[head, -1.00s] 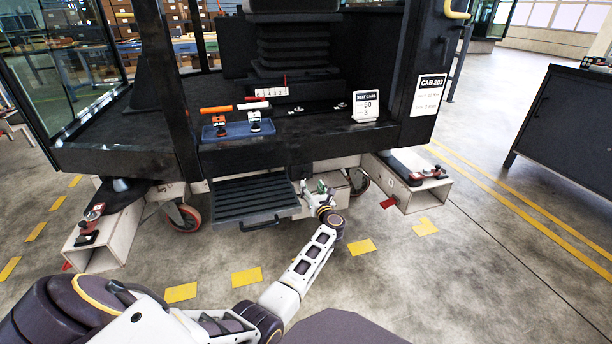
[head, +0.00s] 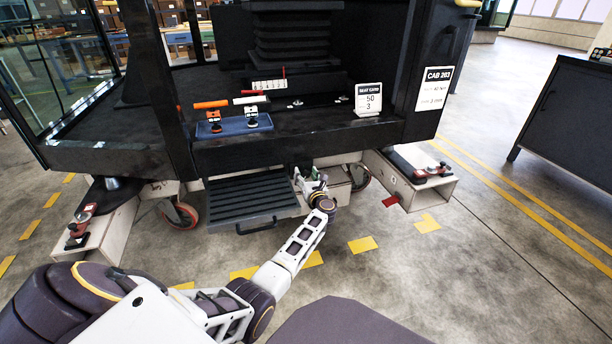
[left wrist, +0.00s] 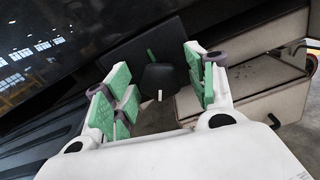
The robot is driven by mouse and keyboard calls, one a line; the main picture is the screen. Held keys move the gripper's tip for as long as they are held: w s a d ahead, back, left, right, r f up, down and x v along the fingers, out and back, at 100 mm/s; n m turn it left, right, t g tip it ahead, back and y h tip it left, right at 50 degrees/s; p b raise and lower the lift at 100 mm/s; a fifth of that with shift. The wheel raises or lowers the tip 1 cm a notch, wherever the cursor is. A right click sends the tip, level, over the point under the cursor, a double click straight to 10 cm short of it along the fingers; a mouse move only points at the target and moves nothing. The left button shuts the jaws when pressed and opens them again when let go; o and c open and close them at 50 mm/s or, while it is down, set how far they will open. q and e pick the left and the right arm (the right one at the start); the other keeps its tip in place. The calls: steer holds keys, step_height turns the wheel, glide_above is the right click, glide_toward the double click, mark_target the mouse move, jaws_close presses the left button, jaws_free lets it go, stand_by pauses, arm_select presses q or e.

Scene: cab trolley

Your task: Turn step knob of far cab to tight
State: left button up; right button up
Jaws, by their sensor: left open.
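The step knob (left wrist: 160,78) is a dark knob with a white pointer line at its lower edge in the left wrist view. It sits on a black plate (left wrist: 122,58) with a green mark above the knob. My left gripper (left wrist: 158,72) is open, its green-padded fingers on either side of the knob; I cannot tell whether they touch it. In the head view my left gripper (head: 309,181) is low beside the ribbed black step (head: 250,198) under the cab (head: 120,153), and the knob is not discernible there. My right gripper is not in view.
Wooden boxes (head: 420,196) flank the underside, with castor wheels between. A dark cabinet (head: 570,125) stands right. The floor in front is mostly clear.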

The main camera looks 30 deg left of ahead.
arm_select(q)
steer(key=shift+c, duration=0.3)
steer(key=c, duration=1)
